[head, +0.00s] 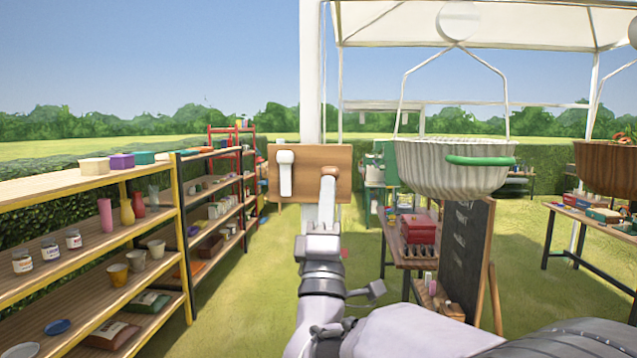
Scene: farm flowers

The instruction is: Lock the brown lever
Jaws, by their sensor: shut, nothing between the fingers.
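A wooden board (311,156) is mounted on a white post and carries two levers. The brown lever (328,190) is on the right side of the board; its rounded end is at the top and its bar points down. The white lever (285,176) is on the left and also hangs straight down. My gripper (321,222) is just below the brown lever, at the lower end of its bar in the picture. It looks shut and empty. Whether the fingers touch the lever I cannot tell, as they overlap the pale post.
Yellow-framed shelves (183,240) with jars and pots stand on the left. A ribbed hanging basket (452,168) with a green handle hangs to the right. Below it are a table with a red box (418,228) and a dark chalkboard (460,255). Grass lies between.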

